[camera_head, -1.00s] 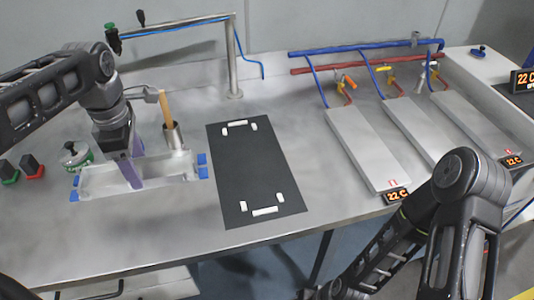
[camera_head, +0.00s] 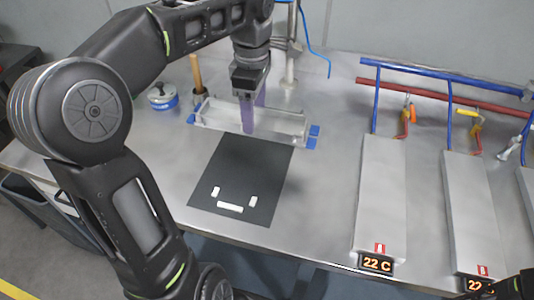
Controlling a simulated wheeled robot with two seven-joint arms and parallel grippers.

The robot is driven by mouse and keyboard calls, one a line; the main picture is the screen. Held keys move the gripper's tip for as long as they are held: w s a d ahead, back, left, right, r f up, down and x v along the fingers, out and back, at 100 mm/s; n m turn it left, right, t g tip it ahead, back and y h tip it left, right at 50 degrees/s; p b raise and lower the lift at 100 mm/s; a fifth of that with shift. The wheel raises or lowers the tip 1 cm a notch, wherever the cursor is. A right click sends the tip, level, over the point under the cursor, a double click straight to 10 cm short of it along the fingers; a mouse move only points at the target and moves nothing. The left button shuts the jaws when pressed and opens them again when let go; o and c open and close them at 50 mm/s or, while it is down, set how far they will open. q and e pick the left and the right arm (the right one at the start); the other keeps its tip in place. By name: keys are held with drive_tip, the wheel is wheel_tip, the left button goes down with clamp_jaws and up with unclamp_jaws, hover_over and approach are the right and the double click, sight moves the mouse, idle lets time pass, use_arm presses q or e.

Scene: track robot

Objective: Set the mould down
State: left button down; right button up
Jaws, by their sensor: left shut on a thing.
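The mould (camera_head: 283,122) is a long, pale, shallow trough with blue pieces at its ends, in the upper middle of the head view. My left gripper (camera_head: 253,116) comes down from above with its pale purple fingers shut on it. The mould lies crosswise at the far end of the black mat (camera_head: 240,168) and hides that end. I cannot tell whether it touches the surface or hangs just above it. Three white blocks (camera_head: 230,208) show near the mat's front edge.
A tin (camera_head: 162,96) and a wooden handle (camera_head: 196,72) stand behind the mould at left. Grey plates (camera_head: 382,195) with temperature displays (camera_head: 377,263) lie at right, below blue and red pipes (camera_head: 440,82). The bench between mat and plates is clear.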

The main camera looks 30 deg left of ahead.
use_arm(q)
drive_tip(key=shift+s+a+r, duration=0.1)
drive_tip(key=shift+a, duration=0.1)
drive_tip(key=shift+d+f, duration=0.1)
drive_tip(key=shift+f, duration=0.25)
wheel_tip(320, 180, down, 3)
drive_tip(key=shift+r+b, duration=0.2)
drive_tip(key=shift+b, duration=0.95)
drive_tip(key=shift+f+p, duration=0.3)
drive_tip(key=shift+f, duration=1.2)
drive_tip(key=shift+f, duration=1.9)
